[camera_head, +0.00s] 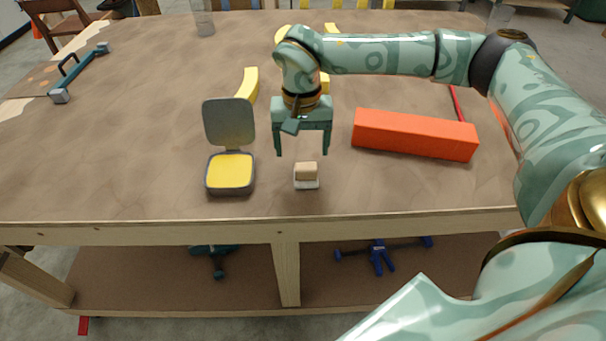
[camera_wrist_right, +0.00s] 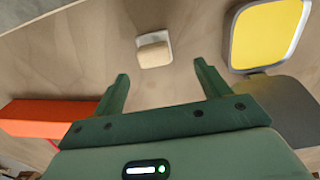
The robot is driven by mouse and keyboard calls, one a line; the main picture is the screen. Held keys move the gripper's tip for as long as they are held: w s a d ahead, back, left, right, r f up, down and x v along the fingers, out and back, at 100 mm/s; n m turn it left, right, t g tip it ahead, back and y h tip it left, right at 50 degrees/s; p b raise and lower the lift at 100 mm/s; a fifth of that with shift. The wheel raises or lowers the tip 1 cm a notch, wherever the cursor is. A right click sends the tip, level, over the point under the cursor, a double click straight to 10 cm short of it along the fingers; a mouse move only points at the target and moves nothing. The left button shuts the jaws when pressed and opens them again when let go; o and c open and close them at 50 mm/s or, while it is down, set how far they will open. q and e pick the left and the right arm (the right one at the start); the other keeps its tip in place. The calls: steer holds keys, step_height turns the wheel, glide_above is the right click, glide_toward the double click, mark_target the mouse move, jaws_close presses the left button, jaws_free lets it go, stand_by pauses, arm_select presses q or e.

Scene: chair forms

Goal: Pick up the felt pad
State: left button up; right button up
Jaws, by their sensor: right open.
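A small tan block, which looks like the felt pad (camera_head: 306,170), rests on a small white square base (camera_head: 307,185) near the table's front edge. In the right wrist view the felt pad (camera_wrist_right: 154,56) and the white base (camera_wrist_right: 152,39) show just beyond the fingertips. My right gripper (camera_head: 302,153) is open and empty, fingers pointing down, behind and above the pad. In the right wrist view its fingers (camera_wrist_right: 161,71) are spread wide, with the pad lined up between them but apart from both. My left gripper is not in view.
A small grey chair form with a yellow seat (camera_head: 230,171) stands close left of the pad. A long orange block (camera_head: 415,134) lies to the right. The table's front edge (camera_head: 150,232) is near; the left tabletop is mostly clear.

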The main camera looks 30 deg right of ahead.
mark_target(306, 166)
step_height(306, 166, down, 2)
steer(key=shift+f, duration=0.1)
steer(key=shift+s+f, duration=0.15)
steer(key=f, duration=0.1)
steer(key=f+b, duration=0.1)
steer(key=f, duration=0.1)
steer(key=f+b, duration=0.1)
steer(key=shift+s+d+f, duration=0.25)
steer(key=shift+d+f, duration=0.05)
steer(key=shift+f, duration=0.25)
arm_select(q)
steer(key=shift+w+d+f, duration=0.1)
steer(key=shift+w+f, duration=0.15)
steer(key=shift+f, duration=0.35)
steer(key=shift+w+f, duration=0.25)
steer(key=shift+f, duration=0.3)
arm_select(e)
steer(key=shift+c, duration=0.2)
steer(key=c, duration=1)
